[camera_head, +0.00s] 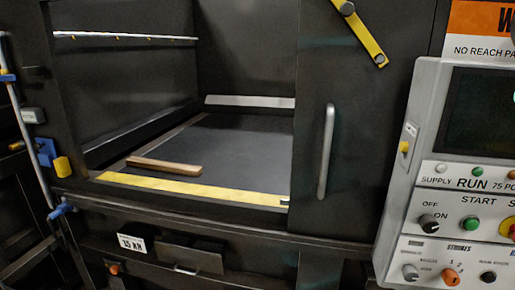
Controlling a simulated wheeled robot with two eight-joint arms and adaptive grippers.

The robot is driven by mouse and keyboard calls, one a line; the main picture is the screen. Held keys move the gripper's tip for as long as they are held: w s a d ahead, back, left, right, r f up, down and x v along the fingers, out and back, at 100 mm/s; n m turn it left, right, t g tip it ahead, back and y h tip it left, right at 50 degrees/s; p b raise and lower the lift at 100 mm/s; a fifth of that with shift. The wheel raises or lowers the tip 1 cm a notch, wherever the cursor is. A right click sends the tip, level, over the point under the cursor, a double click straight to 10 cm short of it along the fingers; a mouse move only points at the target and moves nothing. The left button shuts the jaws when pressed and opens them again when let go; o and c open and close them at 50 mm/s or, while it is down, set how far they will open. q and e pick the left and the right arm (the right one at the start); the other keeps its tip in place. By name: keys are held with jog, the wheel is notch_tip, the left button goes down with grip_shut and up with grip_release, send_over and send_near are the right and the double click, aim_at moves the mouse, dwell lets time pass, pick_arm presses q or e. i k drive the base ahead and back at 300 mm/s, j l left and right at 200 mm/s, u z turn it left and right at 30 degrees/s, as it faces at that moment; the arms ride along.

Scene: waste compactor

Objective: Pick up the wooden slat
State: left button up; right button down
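The wooden slat (164,166) is a short light-brown bar. It lies flat inside the open chamber of the dark compactor, on the chamber floor (235,150) near the front left, just behind the yellow front strip (195,189). It lies at a slight angle to the strip, and nothing covers it. Neither of my grippers shows in the head view.
A dark sliding door (350,120) with a vertical grey handle (326,150) covers the right side of the opening. A grey control panel (455,190) stands at the right. Blue and yellow fittings (62,167) stick out at the left edge. The chamber floor is otherwise clear.

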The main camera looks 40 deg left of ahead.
aim_at(144, 163)
jog(key=u, duration=2.2)
jog(key=i+j+z, duration=0.1)
jog(key=z, duration=0.7)
jog(key=i+j+z, duration=0.15)
jog(key=j+z, duration=0.15)
jog(key=j, duration=0.15)
jog(key=i+j+z, duration=0.1)
jog(key=j+z, duration=0.2)
jog(key=j, duration=0.15)
jog(key=j+z, duration=0.3)
jog(key=j, duration=0.15)
jog(key=i, duration=0.05)
